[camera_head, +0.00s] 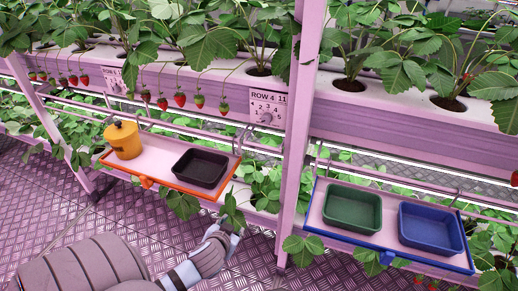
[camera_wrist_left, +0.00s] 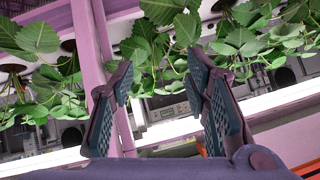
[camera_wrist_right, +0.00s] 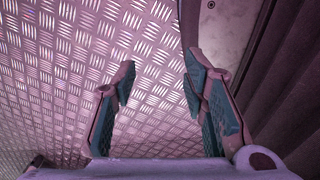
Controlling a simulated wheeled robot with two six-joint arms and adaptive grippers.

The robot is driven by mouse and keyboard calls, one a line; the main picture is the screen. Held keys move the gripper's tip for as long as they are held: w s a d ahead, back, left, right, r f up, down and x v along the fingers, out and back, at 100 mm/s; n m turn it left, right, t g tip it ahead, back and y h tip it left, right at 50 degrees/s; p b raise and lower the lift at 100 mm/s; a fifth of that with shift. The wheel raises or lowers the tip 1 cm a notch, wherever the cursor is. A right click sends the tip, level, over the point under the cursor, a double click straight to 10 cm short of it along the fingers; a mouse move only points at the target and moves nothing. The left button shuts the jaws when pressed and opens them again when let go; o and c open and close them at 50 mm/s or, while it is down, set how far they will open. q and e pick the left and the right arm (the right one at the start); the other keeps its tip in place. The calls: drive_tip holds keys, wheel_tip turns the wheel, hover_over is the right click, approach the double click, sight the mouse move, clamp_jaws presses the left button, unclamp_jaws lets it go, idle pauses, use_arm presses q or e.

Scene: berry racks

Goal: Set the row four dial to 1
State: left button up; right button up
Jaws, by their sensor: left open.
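The row four dial (camera_head: 266,118) is a small grey knob on a white panel marked ROW 4 (camera_head: 268,100), on the pink gutter left of the upright post. Numbers surround the knob; its setting is too small to read. My left gripper (camera_head: 232,222) is below the panel and apart from it, partly hidden by leaves in the head view. In the left wrist view my left gripper (camera_wrist_left: 160,76) is open and empty, with leaves beyond its fingers. My right gripper (camera_wrist_right: 159,85) is open and empty over the metal floor, outside the head view.
A pink post (camera_head: 291,150) stands right of the dial. An orange-edged tray (camera_head: 148,182) holds an orange canister (camera_head: 124,141) and a black bin (camera_head: 200,168). A blue-edged tray (camera_head: 345,239) holds green (camera_head: 352,209) and blue (camera_head: 431,229) bins. Leaves and strawberries (camera_head: 180,99) hang along the gutter.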

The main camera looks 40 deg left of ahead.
use_arm(q)
wheel_tip(320, 180, up, 16)
drive_tip(key=w+d+n+t+y, duration=0.1)
drive_tip(key=w+n+t, duration=0.1)
drive_tip(key=t, duration=0.6)
approach(266, 121)
drive_tip(key=b+x, duration=0.1)
drive_tip(key=x, duration=0.7)
drive_tip(key=shift+w+a+b, duration=0.15)
drive_tip(key=shift+w+b, duration=0.05)
drive_tip(key=shift+b, duration=0.15)
use_arm(e)
drive_tip(key=shift+w+d+f, duration=0.25)
drive_tip(key=shift+d+f, duration=0.05)
drive_tip(key=shift+f, duration=0.25)
drive_tip(key=shift+w+d+f, duration=0.2)
drive_tip(key=shift+d+f, duration=0.05)
drive_tip(key=shift+f, duration=0.3)
use_arm(q)
drive_tip(key=shift+c, duration=0.3)
clamp_jaws()
use_arm(e)
drive_tip(key=shift+d, duration=0.1)
